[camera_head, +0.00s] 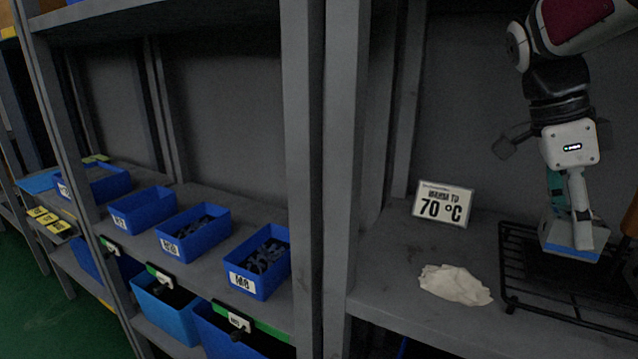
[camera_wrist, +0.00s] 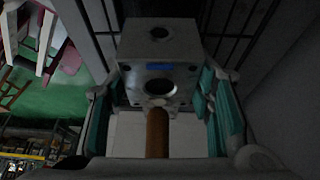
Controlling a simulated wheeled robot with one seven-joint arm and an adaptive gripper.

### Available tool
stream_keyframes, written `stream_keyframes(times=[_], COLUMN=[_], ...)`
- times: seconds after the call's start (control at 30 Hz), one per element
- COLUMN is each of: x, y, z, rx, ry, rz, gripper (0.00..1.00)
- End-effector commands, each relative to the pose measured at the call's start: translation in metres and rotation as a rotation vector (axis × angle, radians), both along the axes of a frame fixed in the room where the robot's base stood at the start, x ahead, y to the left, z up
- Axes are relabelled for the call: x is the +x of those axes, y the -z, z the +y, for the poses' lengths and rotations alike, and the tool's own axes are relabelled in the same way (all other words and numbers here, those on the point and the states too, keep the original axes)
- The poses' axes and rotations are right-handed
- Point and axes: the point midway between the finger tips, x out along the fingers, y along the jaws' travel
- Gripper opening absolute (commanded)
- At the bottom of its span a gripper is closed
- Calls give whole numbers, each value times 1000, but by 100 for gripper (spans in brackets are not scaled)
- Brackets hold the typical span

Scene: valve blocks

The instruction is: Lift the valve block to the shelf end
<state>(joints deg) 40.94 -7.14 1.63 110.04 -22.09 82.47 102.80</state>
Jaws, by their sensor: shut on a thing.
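The valve block is a grey metal cube with round bores and a blue mark. It fills the middle of the wrist view (camera_wrist: 158,62). My gripper (camera_wrist: 160,100) is shut on the block, with teal finger pads on its left and right sides. In the head view my gripper (camera_head: 570,215) points down over the black wire rack (camera_head: 507,262) on the right shelf. The block's grey and blue lower part (camera_head: 570,243) shows at the fingertips. I cannot tell whether the block touches the rack.
A sign reading 70 °C (camera_head: 442,204) stands behind a crumpled white cloth (camera_head: 455,285) on the right shelf. A grey post (camera_head: 340,180) divides this shelf from the left one, which holds several blue bins (camera_head: 195,232).

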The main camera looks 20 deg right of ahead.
Motion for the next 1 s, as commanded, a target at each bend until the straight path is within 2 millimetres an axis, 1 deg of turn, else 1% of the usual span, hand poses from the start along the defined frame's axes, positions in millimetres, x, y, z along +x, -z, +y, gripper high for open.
stream_keyframes(times=[0.03, 0.17, 0.3, 0.5, 0.7, 0.83, 1.0], x=[11, 36, 68, 106, 128, 135, 138], y=[1, 2, 2, 1, 1, 1, 2], z=[8, 29, 55, 86, 104, 110, 112], rx=[2, 3, 3, 3, 3, 2, 2], ry=[-10, -11, -11, -8, -6, -5, -4], rz=[0, 1, 2, 1, 1, 0, 0], gripper=[3, 3, 3, 3, 3, 3, 3])
